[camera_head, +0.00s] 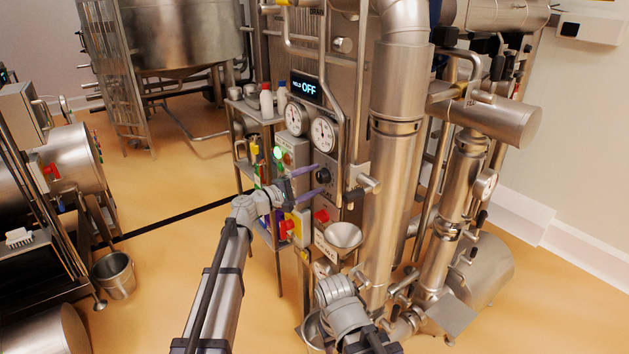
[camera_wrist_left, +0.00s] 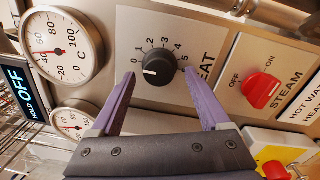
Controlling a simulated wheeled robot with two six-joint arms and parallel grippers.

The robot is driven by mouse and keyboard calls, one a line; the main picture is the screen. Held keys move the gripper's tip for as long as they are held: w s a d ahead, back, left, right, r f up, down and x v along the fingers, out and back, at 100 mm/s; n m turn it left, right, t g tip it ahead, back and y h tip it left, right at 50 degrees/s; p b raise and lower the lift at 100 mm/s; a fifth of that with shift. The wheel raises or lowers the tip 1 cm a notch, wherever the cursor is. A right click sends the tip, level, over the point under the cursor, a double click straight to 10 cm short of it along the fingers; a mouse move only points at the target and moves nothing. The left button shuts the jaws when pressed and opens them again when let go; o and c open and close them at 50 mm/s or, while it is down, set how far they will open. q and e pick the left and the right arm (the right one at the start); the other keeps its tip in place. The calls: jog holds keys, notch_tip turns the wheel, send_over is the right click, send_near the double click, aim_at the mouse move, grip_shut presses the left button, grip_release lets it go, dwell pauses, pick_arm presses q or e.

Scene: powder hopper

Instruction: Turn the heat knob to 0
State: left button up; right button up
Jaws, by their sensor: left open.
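In the head view the knob (camera_head: 323,175) is small, on the front of the steel column. My left gripper (camera_wrist_left: 160,75) is open. Its two purple fingers point at the panel, one on each side of the knob, with gaps visible. In the head view the left gripper (camera_head: 309,184) reaches the knob from the left. My right gripper's fingers are not visible.
A red steam switch (camera_wrist_left: 262,91) sits right of the knob in the wrist view. A temperature gauge (camera_wrist_left: 61,47) is to the left, with the HOLD OFF display (camera_wrist_left: 22,92) beyond it.

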pick_arm(q)
jog(key=v, duration=0.7)
jog(key=shift+s+a, duration=0.1)
jog(key=s+d+f+m+g+y, duration=0.2)
jog(key=s+f+m+g+y, duration=0.45)
jog(key=s+f, duration=0.8)
jog(key=s+a+f+m+g+y, duration=0.2)
jog(key=s+a+f+y, duration=0.2)
jog(key=s+a, duration=0.3)
jog(key=s+a+f+m+g+y, duration=0.2)
jog(key=s+a+f+y, duration=0.25)
jog(key=s, duration=0.35)
jog(key=s+d+m+y, duration=0.1)
jog(key=s+d+m, duration=0.2)
jog(key=d, duration=0.7)
jog(key=s, duration=0.2)
jog(key=shift+s+r+m+g, duration=0.35)
jog(key=shift+s, duration=0.05)
